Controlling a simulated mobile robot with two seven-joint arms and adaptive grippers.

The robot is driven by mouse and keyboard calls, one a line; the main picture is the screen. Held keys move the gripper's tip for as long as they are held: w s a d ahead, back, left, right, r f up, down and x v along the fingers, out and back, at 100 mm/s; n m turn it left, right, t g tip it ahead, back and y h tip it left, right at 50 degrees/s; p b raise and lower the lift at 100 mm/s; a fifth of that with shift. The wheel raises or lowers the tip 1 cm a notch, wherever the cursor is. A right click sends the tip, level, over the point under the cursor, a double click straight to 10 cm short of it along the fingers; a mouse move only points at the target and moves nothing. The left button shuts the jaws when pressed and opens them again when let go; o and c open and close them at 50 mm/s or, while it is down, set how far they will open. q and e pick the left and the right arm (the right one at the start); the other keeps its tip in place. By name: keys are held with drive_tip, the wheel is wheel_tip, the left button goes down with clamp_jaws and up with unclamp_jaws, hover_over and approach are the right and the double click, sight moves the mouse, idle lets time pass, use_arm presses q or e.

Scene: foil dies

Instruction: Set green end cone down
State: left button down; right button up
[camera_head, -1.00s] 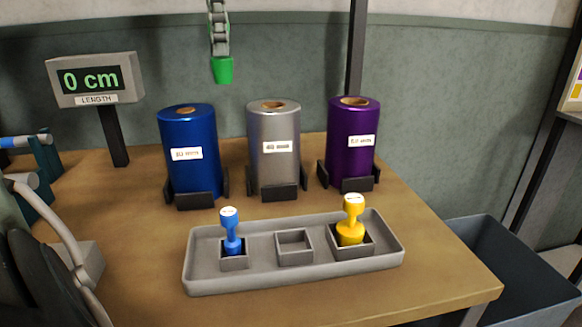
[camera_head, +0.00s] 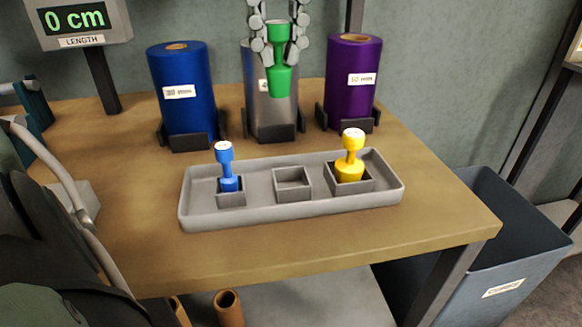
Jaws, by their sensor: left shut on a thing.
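The green end cone (camera_head: 281,80) hangs upright, wide end down, in front of the silver foil roll. My left gripper (camera_head: 279,38) comes down from the top edge and is shut on the cone's upper part, with a finger on each side. The cone is above and behind the grey tray (camera_head: 270,211), apart from it. The tray's middle square socket (camera_head: 292,184) is empty. A blue end cone (camera_head: 227,165) stands in the left socket and a yellow one (camera_head: 350,157) in the right socket. My right gripper is not in view.
Blue (camera_head: 184,95), silver (camera_head: 262,114) and purple (camera_head: 352,85) foil rolls stand in dark holders behind the tray. A length display (camera_head: 80,22) reads 0 cm at the left. A grey bin (camera_head: 515,245) stands right of the table. The tabletop before the tray is clear.

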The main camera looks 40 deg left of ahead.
use_arm(q)
drive_tip(key=s+d+f+n, duration=0.1)
drive_tip(key=d+f+n, duration=0.2)
drive_tip(key=n, duration=0.2)
hover_over(291, 185)
drive_tip(key=s+d, duration=0.1)
wheel_tip(291, 185, down, 5)
drive_tip(key=shift+f+b, duration=0.35)
drive_tip(key=shift+f, duration=2.15)
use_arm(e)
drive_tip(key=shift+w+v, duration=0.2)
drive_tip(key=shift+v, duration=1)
use_arm(q)
drive_tip(key=shift+f, duration=0.1)
drive_tip(key=shift+f, duration=0.1)
drive_tip(key=c, duration=1.5)
unclamp_jaws()
drive_tip(key=shift+c, duration=0.2)
drive_tip(key=shift+o, duration=1.2)
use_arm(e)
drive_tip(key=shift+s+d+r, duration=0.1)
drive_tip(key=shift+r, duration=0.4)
